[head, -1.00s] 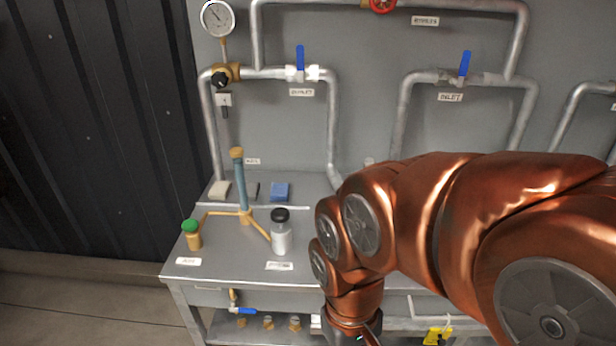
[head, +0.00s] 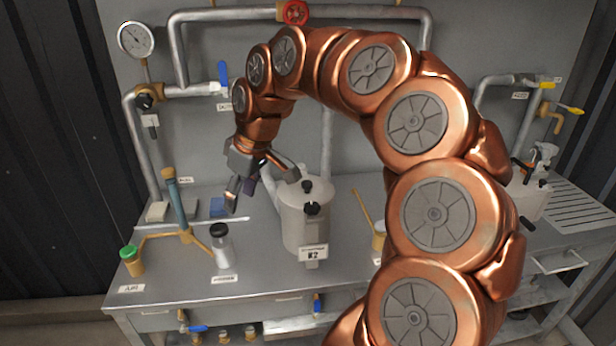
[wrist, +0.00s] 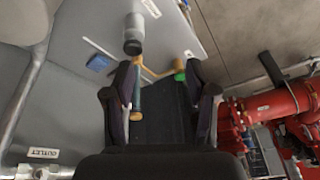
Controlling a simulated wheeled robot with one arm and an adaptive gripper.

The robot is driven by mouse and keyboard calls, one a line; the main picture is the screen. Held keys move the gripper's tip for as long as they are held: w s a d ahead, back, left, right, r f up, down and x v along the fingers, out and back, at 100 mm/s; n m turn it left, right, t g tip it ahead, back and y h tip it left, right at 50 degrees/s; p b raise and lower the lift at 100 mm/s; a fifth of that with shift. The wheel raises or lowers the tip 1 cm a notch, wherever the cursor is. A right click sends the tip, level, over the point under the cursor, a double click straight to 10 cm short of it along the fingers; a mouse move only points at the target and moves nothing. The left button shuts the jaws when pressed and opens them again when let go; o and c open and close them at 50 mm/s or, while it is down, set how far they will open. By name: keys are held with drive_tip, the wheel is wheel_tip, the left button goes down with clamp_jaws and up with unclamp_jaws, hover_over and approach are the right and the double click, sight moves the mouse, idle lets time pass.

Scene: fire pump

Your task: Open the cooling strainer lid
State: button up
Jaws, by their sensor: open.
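A grey cylindrical canister (head: 303,228) stands on the metal bench in the head view, with a tag ending in "#2"; the smaller print is unreadable. Its round lid (head: 322,187) is on, with a black knob on top and another black knob (head: 312,208) at the front rim. I cannot tell from the tag whether this is the cooling strainer. My gripper (head: 258,184) is open and empty, above the bench at the lid's left. Its fingers also frame an empty gap in the wrist view (wrist: 163,105). The canister does not show clearly in the wrist view.
A black-capped bottle (head: 221,246), a green-capped jar (head: 132,261) and a blue tube on a tan stand (head: 178,205) are left of the canister. Pipes and a gauge (head: 136,39) are behind. A white container with black fittings (head: 527,198) is partly behind my arm.

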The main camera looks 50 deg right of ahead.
drive_tip(key=w+d+t, duration=0.1)
drive_tip(key=w+d, duration=0.2)
drive_tip(key=d, duration=0.7)
drive_tip(key=m+h+p, duration=0.1)
drive_tip(key=m, duration=0.1)
approach(307, 183)
drive_tip(key=f, duration=0.1)
drive_tip(key=shift+p+x, duration=1.45)
drive_tip(key=shift+x, duration=2.5)
drive_tip(key=shift+w, duration=0.2)
clamp_jaws()
